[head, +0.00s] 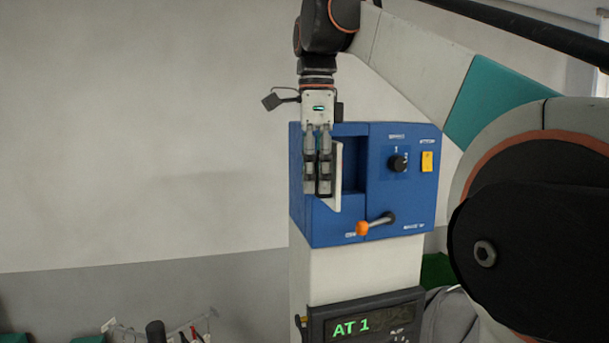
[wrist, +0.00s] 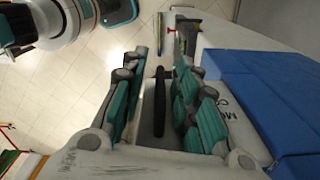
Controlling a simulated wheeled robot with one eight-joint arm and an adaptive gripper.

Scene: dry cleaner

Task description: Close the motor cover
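The motor cover (head: 338,176) is a pale panel standing out from the left part of the blue machine housing (head: 400,215). It is open, and the dark blue recess (head: 353,165) shows to its right. My gripper (head: 318,190) points down at the cover's left side and hides part of it. In the wrist view my gripper (wrist: 158,105) has its teal-padded fingers apart. A black bar, seemingly the cover's handle (wrist: 160,100), stands between them with visible gaps on both sides. Contact with the cover cannot be told.
The housing carries a black knob (head: 398,163), a yellow switch (head: 427,161) and an orange-tipped lever (head: 375,224). A display (head: 365,322) reading "AT 1" sits below. My arm fills the right side. The space left of the machine is free before a plain wall.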

